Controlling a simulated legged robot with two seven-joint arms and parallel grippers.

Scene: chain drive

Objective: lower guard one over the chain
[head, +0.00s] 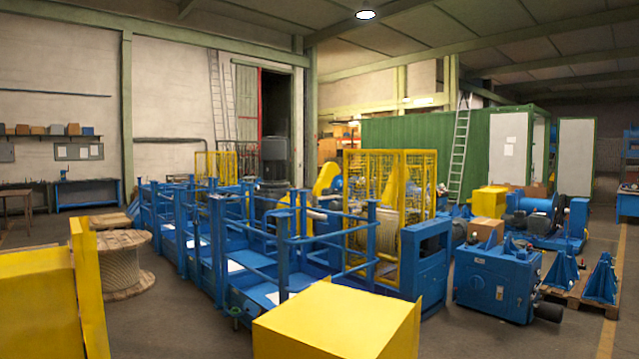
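Neither of my grippers shows in the head view. No chain can be made out. A smaller yellow mesh frame (206,163) stands farther back on the left. A solid yellow curved cover (324,180) shows between them, partly hidden by blue rails. I cannot tell which of these is guard one. Large yellow box-like shapes fill the bottom left (35,305) and bottom middle (335,322), both cut off by the picture's edge.
The blue railed machine (270,262) takes up the middle floor. A wooden cable spool (122,262) stands at the left. A blue gearbox (497,282) and blue stands on a pallet (580,295) stand at the right. Grey floor shows between the spool and the machine.

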